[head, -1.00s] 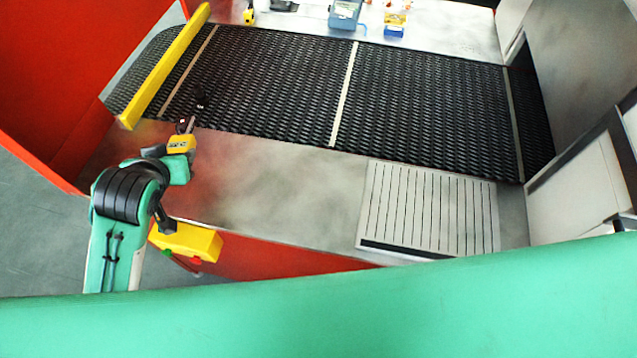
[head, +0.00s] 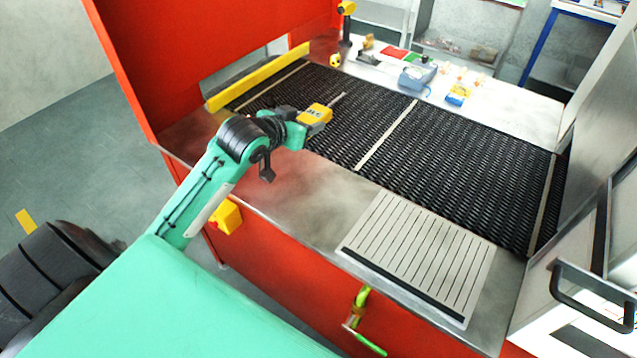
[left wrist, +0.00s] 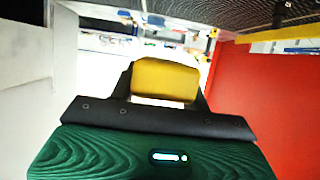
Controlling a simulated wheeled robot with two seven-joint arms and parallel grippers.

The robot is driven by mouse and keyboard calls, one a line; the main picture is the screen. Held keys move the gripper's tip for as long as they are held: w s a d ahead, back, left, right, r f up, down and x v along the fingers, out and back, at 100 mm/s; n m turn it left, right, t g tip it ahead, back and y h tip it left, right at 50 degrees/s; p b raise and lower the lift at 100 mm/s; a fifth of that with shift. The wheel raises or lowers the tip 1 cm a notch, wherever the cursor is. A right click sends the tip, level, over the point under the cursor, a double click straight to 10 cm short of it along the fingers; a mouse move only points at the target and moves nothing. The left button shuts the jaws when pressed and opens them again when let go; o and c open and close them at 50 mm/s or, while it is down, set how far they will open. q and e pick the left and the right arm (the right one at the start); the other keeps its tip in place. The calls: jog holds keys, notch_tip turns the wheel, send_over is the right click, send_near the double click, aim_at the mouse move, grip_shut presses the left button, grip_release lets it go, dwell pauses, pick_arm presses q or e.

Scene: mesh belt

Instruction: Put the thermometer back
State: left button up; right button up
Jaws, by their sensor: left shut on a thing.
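My left gripper (head: 334,103) is over the front left part of the black mesh belt (head: 460,150). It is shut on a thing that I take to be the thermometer. A yellow block with dark lettering (head: 315,113) shows at the gripper, and a thin grey piece sticks out past it over the belt. I cannot tell which of these parts belong to the thermometer. In the left wrist view a yellow block (left wrist: 165,80) shows behind a dark plate, and the fingertips are hidden. My right gripper is not in view.
A yellow bar (head: 258,76) crosses the belt's left end. Behind the belt, a metal ledge carries a small yellow-and-black item (head: 335,61), a black item (head: 368,58), a blue-grey box (head: 417,74) and a blue-and-yellow item (head: 458,95). A slatted panel (head: 415,255) lies in front.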

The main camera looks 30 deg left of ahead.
pick_arm(q)
notch_tip(320, 180, down, 14)
jog(key=shift+r+p, duration=0.15)
jog(key=shift+p, duration=0.9)
notch_tip(320, 180, down, 2)
jog(key=shift+f+p, duration=0.15)
jog(key=shift+p, duration=0.15)
jog(key=shift+f, duration=0.6)
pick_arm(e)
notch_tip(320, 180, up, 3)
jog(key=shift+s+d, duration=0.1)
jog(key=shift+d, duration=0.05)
pick_arm(q)
jog(key=shift+f, duration=0.4)
jog(key=shift+s+f, duration=0.15)
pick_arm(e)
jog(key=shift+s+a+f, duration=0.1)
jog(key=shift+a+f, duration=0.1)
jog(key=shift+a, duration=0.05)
